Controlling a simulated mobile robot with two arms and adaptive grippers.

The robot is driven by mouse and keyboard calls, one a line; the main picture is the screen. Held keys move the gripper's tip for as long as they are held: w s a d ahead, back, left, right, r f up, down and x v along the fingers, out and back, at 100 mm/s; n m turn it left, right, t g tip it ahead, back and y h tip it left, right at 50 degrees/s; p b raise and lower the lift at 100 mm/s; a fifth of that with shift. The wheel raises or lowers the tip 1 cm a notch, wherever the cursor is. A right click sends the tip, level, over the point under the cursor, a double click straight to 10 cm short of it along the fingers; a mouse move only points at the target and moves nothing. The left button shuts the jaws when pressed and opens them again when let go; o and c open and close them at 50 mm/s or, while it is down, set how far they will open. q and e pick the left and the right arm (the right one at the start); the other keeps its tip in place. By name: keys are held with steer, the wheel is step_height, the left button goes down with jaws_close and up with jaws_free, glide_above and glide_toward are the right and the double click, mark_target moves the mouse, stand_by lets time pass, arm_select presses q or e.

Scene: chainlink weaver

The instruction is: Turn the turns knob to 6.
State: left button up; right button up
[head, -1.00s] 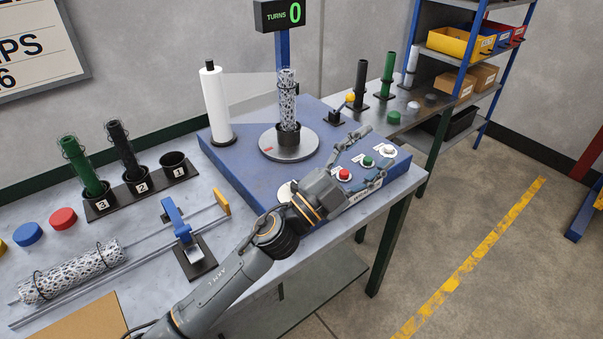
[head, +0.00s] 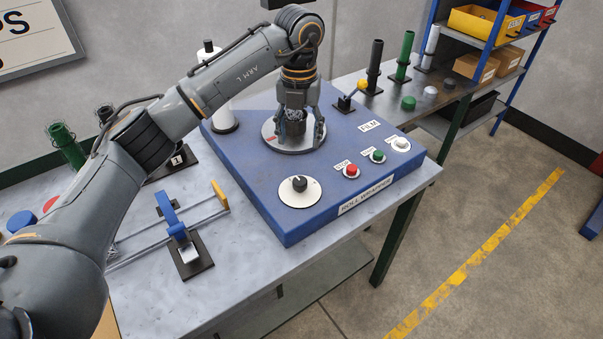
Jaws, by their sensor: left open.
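The turns knob (head: 300,184) is a small black knob on a round white dial, on the front left of the blue roll wrapper (head: 262,205). Its markings are too small to read. My left gripper (head: 300,142) points down over the grey turntable (head: 273,143), well behind the knob and apart from it. Its fingers are open. A patch of the speckled roll (head: 293,122) shows between the fingers; the gripper hides most of the roll, and I cannot tell whether they touch. The turns display is nearly all out of view at the top. My right gripper is not in view.
Red (head: 351,171), green (head: 378,156) and white (head: 401,144) buttons sit right of the knob. A blue clamp stand (head: 175,225) is on the table at left. A white roll (head: 222,110) stands behind my arm. The space above the knob is clear.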

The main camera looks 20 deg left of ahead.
mark_target(300, 180)
arm_select(q)
step_height(300, 180, down, 12)
steer(key=p, duration=0.3)
steer(key=shift+s+d, duration=0.1)
steer(key=shift+f+p, duration=0.35)
steer(key=shift+f, duration=0.3)
steer(key=c, duration=1.2)
